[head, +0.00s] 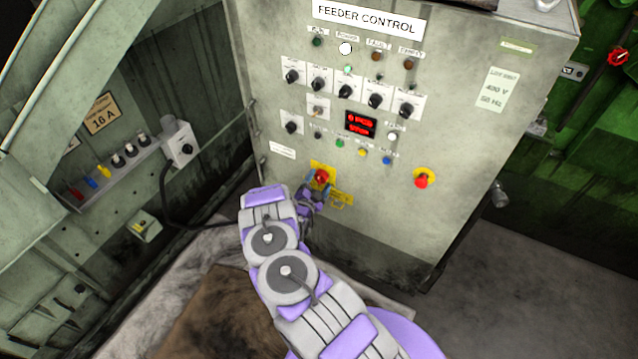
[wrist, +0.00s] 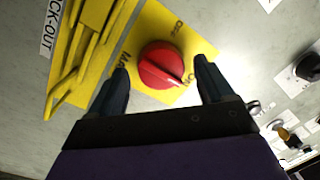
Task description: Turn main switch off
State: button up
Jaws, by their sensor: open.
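The main switch is a red rotary knob (head: 321,177) on a yellow plate, low on the feeder control cabinet. In the wrist view the red knob (wrist: 163,66) has a raised grip bar with a dark line, slanting down to the right. Part of the lettering on its yellow plate (wrist: 160,20) shows. My gripper (wrist: 166,78) is open. One finger is at the left of the knob and one at the right, and the knob shows between the fingertips. I cannot tell whether either touches it. In the head view my gripper (head: 316,187) partly covers the plate.
A yellow lock-out bracket (wrist: 85,45) stands close beside the left finger. A red button on a yellow plate (head: 422,180) is further right on the cabinet (head: 450,120). Rows of knobs (head: 346,90) and a red display (head: 361,123) are above. A grey box with cable (head: 180,145) is left.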

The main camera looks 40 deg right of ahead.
jog(key=shift+w+d, duration=0.1)
jog(key=shift+d, duration=0.15)
jog(key=c, duration=1)
jog(key=shift+c, duration=0.2)
